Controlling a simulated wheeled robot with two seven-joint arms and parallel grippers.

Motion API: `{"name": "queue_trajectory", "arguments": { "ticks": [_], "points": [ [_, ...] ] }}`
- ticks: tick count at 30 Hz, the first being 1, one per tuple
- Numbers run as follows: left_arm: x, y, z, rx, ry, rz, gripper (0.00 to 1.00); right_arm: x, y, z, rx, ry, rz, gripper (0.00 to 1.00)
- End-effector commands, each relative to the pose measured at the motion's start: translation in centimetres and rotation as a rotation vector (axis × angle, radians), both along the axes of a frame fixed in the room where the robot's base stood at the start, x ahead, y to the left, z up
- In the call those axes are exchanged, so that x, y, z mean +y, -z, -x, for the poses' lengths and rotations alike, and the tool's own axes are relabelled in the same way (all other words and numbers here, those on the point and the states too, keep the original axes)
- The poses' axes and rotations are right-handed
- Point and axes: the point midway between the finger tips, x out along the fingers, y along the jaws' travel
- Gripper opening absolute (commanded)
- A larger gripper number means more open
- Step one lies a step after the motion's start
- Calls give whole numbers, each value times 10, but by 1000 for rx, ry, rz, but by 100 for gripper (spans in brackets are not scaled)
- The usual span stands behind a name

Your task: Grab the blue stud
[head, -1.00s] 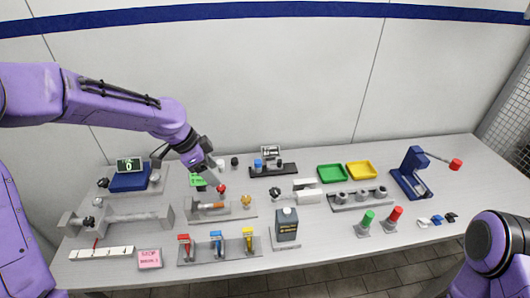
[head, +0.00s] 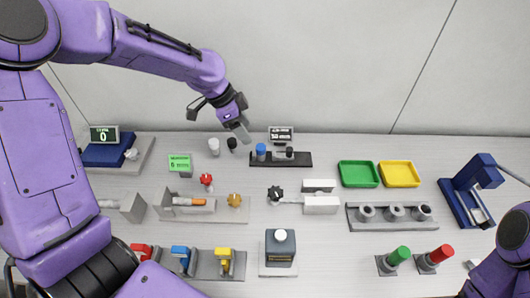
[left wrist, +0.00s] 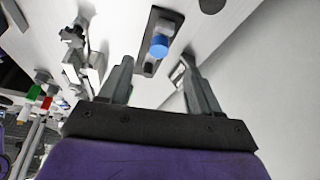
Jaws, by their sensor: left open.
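The blue stud (head: 261,151) stands upright at the left end of a black base plate (head: 302,159) near the back of the table. In the left wrist view the blue stud (left wrist: 158,47) shows ahead of the fingers, between them and a little beyond their tips. My left gripper (head: 243,133) is open and empty, above and slightly left of the stud, apart from it. The left wrist view shows its two fingers (left wrist: 157,70) spread wide. Only part of my right arm shows at the lower right; its gripper is out of view.
A black stud (head: 290,152) and a small display (head: 281,134) stand beside the blue stud. White (head: 214,146) and black (head: 232,144) knobs stand to its left. Green (head: 359,174) and yellow (head: 399,174) trays lie to the right. The wall is close behind.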

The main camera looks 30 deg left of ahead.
Motion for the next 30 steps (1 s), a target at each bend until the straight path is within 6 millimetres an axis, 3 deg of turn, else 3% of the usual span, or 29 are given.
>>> {"name": "queue_trajectory", "arguments": {
  "ticks": [6, 18, 26, 30],
  "points": [
    [-12, 35, -8, 4, 0, -1, 63, 0, -4, 0, 0, 0, 0, 43],
    [-38, 85, -26, 4, 0, -1, 63, 0, -19, 0, 0, 0, 0, 43],
    [-40, 91, -28, 1, 0, -1, 63, 0, -19, 0, 0, 0, 0, 43],
    [-40, 90, -28, 1, 0, -1, 21, 0, -19, 0, 0, 0, 0, 43]
  ]
}}
